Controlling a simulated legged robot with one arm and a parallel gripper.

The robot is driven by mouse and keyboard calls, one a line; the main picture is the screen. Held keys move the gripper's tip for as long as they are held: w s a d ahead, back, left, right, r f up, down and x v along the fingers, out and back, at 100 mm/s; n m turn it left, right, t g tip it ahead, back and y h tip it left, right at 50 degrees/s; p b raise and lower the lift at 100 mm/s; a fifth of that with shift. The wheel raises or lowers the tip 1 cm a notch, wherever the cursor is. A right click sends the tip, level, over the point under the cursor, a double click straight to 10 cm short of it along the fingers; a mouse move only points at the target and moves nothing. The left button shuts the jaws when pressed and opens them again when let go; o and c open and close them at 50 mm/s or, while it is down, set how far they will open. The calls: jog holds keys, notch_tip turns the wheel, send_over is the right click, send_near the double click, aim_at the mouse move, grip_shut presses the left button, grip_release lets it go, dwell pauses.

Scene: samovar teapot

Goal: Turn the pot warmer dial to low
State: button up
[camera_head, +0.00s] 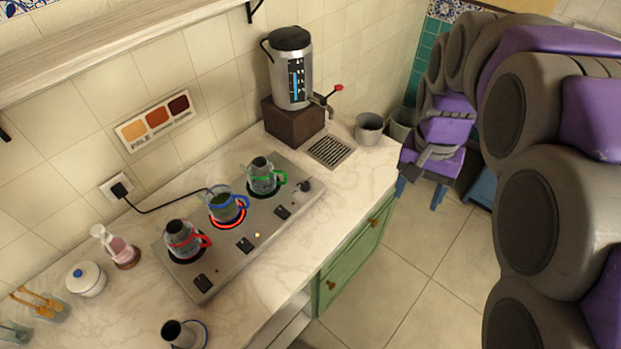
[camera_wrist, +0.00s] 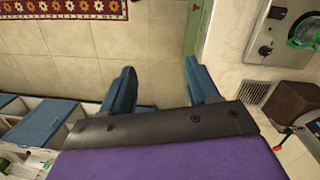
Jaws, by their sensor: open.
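The pot warmer (camera_head: 222,258) is a long grey plate on the counter. Three glass pots stand on its burners: a red-trimmed pot (camera_head: 182,240), a blue-trimmed pot (camera_head: 226,204) and a green-trimmed pot (camera_head: 263,176). The burner under the blue-trimmed pot glows red. A dark round dial (camera_head: 305,186) sits at the warmer's right end, and it also shows at the upper right of the wrist view (camera_wrist: 265,51). Its setting is too small to read. My gripper (camera_wrist: 160,66) is open and empty over the floor, right of the counter in the head view (camera_head: 418,194), apart from the dial.
A metal urn (camera_head: 291,75) with a red-handled tap stands on a brown block (camera_head: 293,121) behind a drain grate (camera_head: 330,151). A grey cup (camera_head: 369,128) stands near the counter's right end. Green cabinets (camera_head: 350,255) face open tiled floor (camera_head: 420,270).

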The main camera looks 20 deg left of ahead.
jog(key=w+a+f, duration=0.2)
jog(key=w+a, duration=0.6)
jog(key=a, duration=0.1)
jog(key=m+b, duration=0.1)
jog(key=b, duration=0.1)
send_over(305, 184)
notch_tip(305, 184, down, 11)
jog(key=shift+t, duration=0.4)
notch_tip(305, 184, down, 16)
jog(key=b, duration=0.2)
jog(key=shift+f+b, duration=0.2)
jog(key=shift+b, duration=0.15)
jog(key=shift+d+f, duration=0.15)
jog(key=shift+f, duration=0.45)
jog(key=shift+a, duration=0.2)
